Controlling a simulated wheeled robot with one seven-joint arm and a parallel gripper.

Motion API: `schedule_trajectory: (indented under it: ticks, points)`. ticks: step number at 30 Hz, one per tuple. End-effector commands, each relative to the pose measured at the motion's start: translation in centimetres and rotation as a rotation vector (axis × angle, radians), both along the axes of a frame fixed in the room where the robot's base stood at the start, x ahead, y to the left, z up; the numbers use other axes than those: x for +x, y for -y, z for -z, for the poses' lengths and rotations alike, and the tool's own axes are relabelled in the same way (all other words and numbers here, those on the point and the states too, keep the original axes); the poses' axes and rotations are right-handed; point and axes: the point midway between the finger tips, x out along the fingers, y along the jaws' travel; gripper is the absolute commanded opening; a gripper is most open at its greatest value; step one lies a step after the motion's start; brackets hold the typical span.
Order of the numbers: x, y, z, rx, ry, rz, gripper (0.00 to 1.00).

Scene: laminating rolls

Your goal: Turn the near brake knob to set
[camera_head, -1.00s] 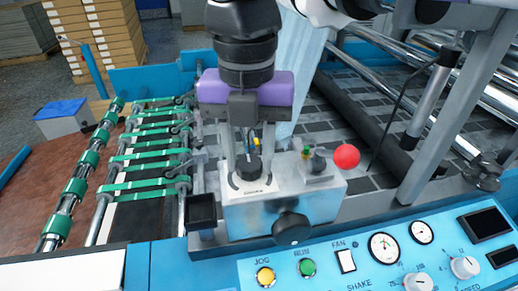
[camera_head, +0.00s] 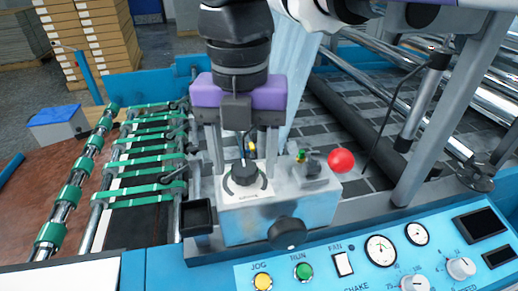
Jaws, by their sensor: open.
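A silver metal box (camera_head: 318,211) stands on the blue machine frame. On its top is a black knob (camera_head: 244,174) with a dark curved scale around it and small lettering in front, too small to read. My gripper (camera_head: 245,166) points down over this knob, its fingers open, one to the left and one to the right of it with visible gaps. The purple gripper body (camera_head: 262,94) is above. A second, larger black knob (camera_head: 287,233) sits on the box's front face, clear of my gripper. Which way the top knob points is hard to tell.
A black open tray (camera_head: 197,216) is at the box's left. The blue control panel (camera_head: 400,250) lies in front; green-banded rollers (camera_head: 71,198) are left.

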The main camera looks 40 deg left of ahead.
Motion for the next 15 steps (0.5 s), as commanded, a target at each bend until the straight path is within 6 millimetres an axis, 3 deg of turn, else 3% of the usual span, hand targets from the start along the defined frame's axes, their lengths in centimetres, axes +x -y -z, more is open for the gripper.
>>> schedule_trajectory:
  ticks: [15]
  points:
    - [0.0,-0.1,-6.9,0.002,0.001,0.001,0.6]
